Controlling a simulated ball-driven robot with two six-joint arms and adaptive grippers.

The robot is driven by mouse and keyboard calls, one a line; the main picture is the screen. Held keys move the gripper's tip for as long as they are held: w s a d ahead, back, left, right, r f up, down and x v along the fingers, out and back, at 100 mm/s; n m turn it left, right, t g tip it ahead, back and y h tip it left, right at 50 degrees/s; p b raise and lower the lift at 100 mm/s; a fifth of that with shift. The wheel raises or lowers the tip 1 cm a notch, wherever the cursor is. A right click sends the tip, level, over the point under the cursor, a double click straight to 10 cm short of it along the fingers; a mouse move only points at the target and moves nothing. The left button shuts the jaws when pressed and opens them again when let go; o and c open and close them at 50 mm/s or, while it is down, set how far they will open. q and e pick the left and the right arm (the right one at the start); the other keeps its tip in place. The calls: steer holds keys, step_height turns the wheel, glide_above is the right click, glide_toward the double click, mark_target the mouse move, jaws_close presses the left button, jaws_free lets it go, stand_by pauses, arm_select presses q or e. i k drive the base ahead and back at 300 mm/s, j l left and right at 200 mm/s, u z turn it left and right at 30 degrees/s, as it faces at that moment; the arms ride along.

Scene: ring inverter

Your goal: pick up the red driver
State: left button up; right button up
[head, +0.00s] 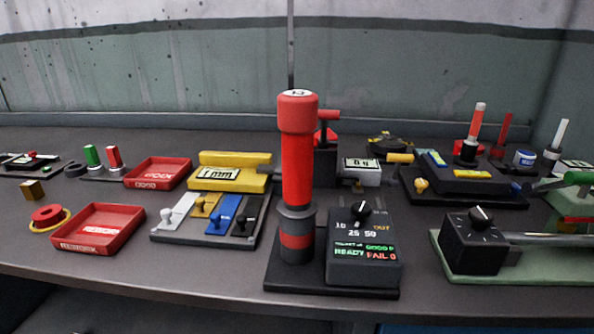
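A tall red cylinder (297,165) with a wider red cap and a dark grey, red-banded lower part stands upright in the middle of the head view. It rises from the left side of a black base (285,275). A smaller orange-red handle (477,122) stands upright in a black holder at the right, and a short red handle (113,157) stands at the left beside a green one. No label shows which of these is the red driver. Neither of my grippers is in view.
A dark dial box (364,250) shares the black base. A lever panel (209,222) and two red trays (99,229) lie left. A green-based device with a dial (478,240) stands right near the front edge. Bare bench shows at front left.

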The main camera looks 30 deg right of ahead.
mark_target(297, 110)
steer(key=i+l+z, duration=0.1)
steer(key=l+z, duration=0.25)
steer(key=i+l+z, duration=0.1)
steer(key=l+z, duration=0.25)
steer(key=i+l+z, duration=0.15)
steer(key=z, duration=0.2)
